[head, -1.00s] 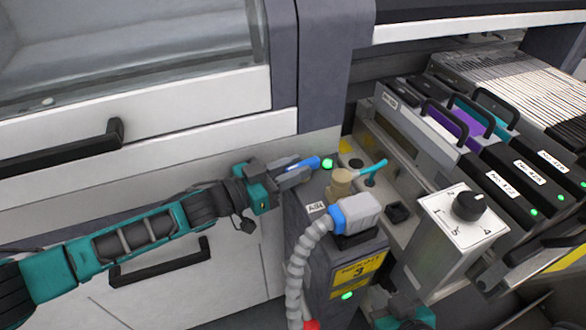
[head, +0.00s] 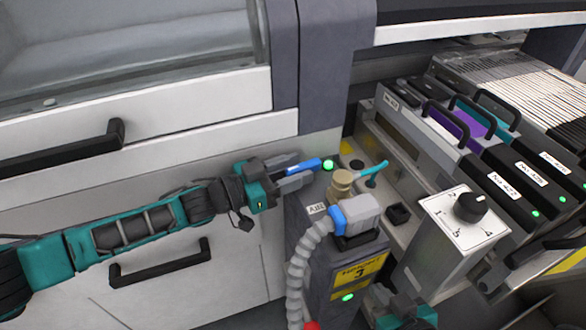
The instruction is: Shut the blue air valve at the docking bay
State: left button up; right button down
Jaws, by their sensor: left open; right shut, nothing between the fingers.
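The blue air valve's lever (head: 305,166) lies at the left top edge of the grey docking bay post (head: 310,222), beside a lit green lamp (head: 328,165). My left gripper (head: 294,173) comes in from the left with its jaws open. Its grey fingers are right at the lever, one on the near side and one partly hidden; I cannot tell whether they touch it. The valve's body and pivot are hidden behind the fingers. My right gripper (head: 384,296) is partly in view at the bottom, right of the post, shut and empty.
A blue-and-grey plug (head: 355,213) with a ribbed hose (head: 298,265) sits on the post. A dial box (head: 462,218) and feeders (head: 505,190) fill the right; white drawers (head: 60,175) stand left.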

pick_arm(q)
jog(key=p+v, duration=0.1)
jog(key=v, duration=1.2)
pick_arm(e)
jog(key=shift+s+d, duration=0.1)
jog(key=shift+s, duration=0.2)
